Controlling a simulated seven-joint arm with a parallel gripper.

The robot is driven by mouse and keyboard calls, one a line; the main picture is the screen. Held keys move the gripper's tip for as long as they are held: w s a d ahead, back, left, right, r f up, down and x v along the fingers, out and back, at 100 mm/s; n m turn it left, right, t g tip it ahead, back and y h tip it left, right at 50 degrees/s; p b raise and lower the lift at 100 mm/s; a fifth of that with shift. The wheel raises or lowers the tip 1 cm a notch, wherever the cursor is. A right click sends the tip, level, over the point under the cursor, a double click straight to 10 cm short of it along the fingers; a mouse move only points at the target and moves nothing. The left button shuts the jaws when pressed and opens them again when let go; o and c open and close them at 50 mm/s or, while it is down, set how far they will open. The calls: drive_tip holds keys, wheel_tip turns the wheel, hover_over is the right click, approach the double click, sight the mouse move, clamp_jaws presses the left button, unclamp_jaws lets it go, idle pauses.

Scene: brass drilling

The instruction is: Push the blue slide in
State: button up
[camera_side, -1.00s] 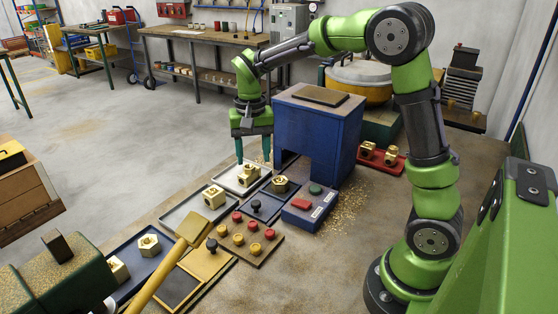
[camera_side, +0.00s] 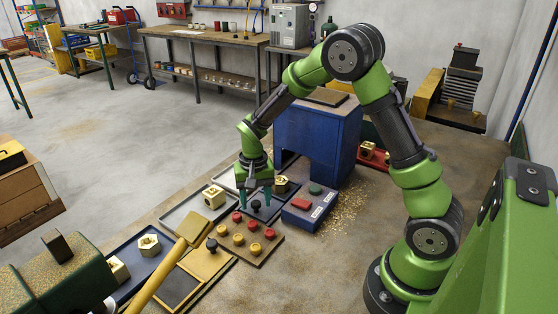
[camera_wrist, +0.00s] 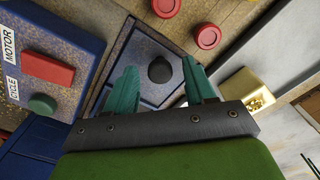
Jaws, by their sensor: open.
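The blue slide (camera_wrist: 152,93) is a dark plate with a blue edge and a round black knob (camera_wrist: 160,69). In the side view the knob (camera_side: 256,205) shows low between my fingers, and the slide lies left of the control box. My gripper (camera_side: 254,201) points down over the slide with its fingers apart. In the wrist view its two teal fingers (camera_wrist: 158,66) stand on either side of the knob, with gaps and nothing held. I cannot tell the exact height of the fingertips. My gripper hides part of the slide in the side view.
A control box (camera_side: 309,206) with red and green buttons stands close on the right. A board of red and yellow buttons (camera_side: 262,257) lies in front. A brass block (camera_side: 214,196) sits in a tray to the left; a brass nut (camera_side: 281,184) and blue machine (camera_side: 318,138) are behind.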

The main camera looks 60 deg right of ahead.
clamp_jaws()
drive_tip(key=d, duration=1.4)
drive_tip(key=shift+d+r, duration=0.1)
drive_tip(key=shift+d, duration=0.05)
drive_tip(key=shift+c, duration=1.6)
unclamp_jaws()
drive_tip(key=shift+d, duration=0.1)
drive_tip(key=o, duration=0.3)
drive_tip(key=shift+a, duration=0.2)
wheel_tip(320, 180, up, 17)
drive_tip(key=shift+f, duration=0.1)
